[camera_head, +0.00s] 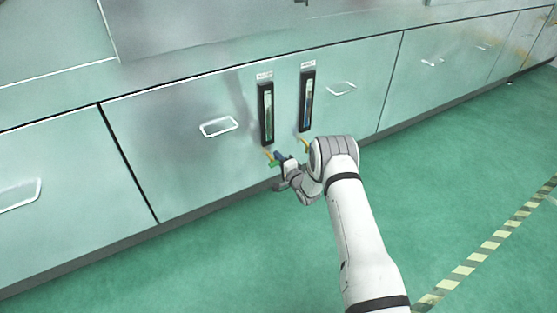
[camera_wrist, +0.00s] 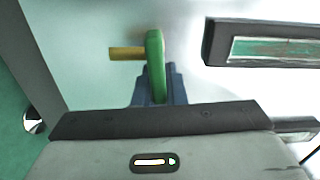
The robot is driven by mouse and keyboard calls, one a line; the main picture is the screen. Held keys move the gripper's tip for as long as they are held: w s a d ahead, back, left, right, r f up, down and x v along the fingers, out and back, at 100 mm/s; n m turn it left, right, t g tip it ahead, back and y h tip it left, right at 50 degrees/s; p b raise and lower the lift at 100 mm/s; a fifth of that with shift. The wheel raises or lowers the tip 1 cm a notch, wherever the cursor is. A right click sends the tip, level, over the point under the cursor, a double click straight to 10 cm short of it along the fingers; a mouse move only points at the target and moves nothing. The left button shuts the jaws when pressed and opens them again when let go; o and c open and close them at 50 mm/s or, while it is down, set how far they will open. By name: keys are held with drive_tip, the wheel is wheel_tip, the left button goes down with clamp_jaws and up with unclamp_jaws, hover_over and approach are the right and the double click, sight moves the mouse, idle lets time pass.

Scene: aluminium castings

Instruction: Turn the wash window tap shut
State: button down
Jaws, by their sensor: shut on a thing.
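A green tap handle (camera_wrist: 155,62) on a short brass-yellow stub (camera_wrist: 125,54) stands out in the wrist view. My gripper (camera_wrist: 158,88), with blue fingers, is shut on the lower part of this handle, one finger on each side. In the head view my gripper (camera_head: 279,157) is at the green handle (camera_head: 273,163) below the left black-framed sight window (camera_head: 266,113). A second sight window (camera_head: 307,100) is to its right, with a yellow tap part (camera_head: 304,143) below it, partly hidden by my arm. The labels above both windows are too small to read.
The windows sit on a long metal cabinet front (camera_head: 180,150) with pull handles, one left (camera_head: 219,126) and one right (camera_head: 342,88) of them. The green floor (camera_head: 200,260) in front is clear. A striped floor line (camera_head: 490,243) runs at the right.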

drive_tip(key=shift+a+f+m, duration=0.1)
drive_tip(key=shift+a+m, duration=0.1)
drive_tip(key=shift+m, duration=0.4)
drive_tip(key=c, duration=1.5)
unclamp_jaws()
drive_tip(key=shift+d, duration=0.15)
drive_tip(key=p+v, duration=0.2)
drive_tip(key=v, duration=0.5)
drive_tip(key=shift+s+d+p, duration=0.2)
drive_tip(key=shift+s+p, duration=0.15)
drive_tip(key=shift+p, duration=0.05)
